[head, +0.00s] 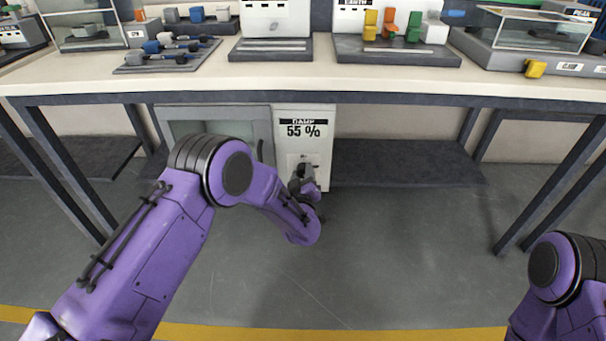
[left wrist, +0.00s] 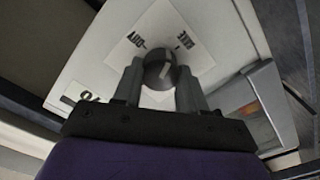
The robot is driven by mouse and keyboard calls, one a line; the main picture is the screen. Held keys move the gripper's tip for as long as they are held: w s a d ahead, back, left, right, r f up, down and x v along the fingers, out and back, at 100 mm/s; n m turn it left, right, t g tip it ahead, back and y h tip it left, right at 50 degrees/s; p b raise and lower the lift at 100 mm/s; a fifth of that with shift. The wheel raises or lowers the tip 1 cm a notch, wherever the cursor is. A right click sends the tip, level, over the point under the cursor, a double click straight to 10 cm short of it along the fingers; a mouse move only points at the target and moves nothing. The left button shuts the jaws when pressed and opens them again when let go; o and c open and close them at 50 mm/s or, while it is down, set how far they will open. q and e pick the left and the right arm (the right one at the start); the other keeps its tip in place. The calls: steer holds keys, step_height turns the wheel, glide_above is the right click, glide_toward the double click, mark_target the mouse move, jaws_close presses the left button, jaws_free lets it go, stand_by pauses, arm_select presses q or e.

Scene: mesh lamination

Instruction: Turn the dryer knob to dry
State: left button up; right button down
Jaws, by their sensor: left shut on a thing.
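The dryer stands under the table, with a white control panel (head: 318,153) reading "55 %" beneath a dark strip that seems to say "DAMP". My left gripper (head: 302,172) reaches low onto this panel; in the head view it covers the knob. In the left wrist view, the round dark knob (left wrist: 158,70) sits between the two fingertips of my left gripper (left wrist: 159,82), which is shut on it. A light pointer mark shows on the knob's face. Small labels lie beyond it, one resembling "DRY" (left wrist: 139,42) on the left and another on the right. The pointer's exact setting is unclear. My right gripper is out of view.
The table (head: 420,90) spans above the dryer, its front edge over my left arm. Table legs stand at both sides, with a low dark shelf (head: 405,163) right of the dryer. The grey floor (head: 400,260) in front is clear. Trays and coloured parts lie on the tabletop.

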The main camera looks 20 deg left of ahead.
arm_select(q)
steer(key=n, duration=0.3)
steer(key=shift+n, duration=0.4)
steer(key=n, duration=0.2)
steer(key=shift+f+n, duration=0.15)
steer(key=shift+n, duration=0.25)
steer(key=n, duration=0.2)
steer(key=shift+n+b, duration=0.7)
steer(key=shift+n, duration=1.5)
steer(key=o, duration=1.1)
steer(key=shift+c, duration=0.2)
steer(key=shift+s, duration=0.15)
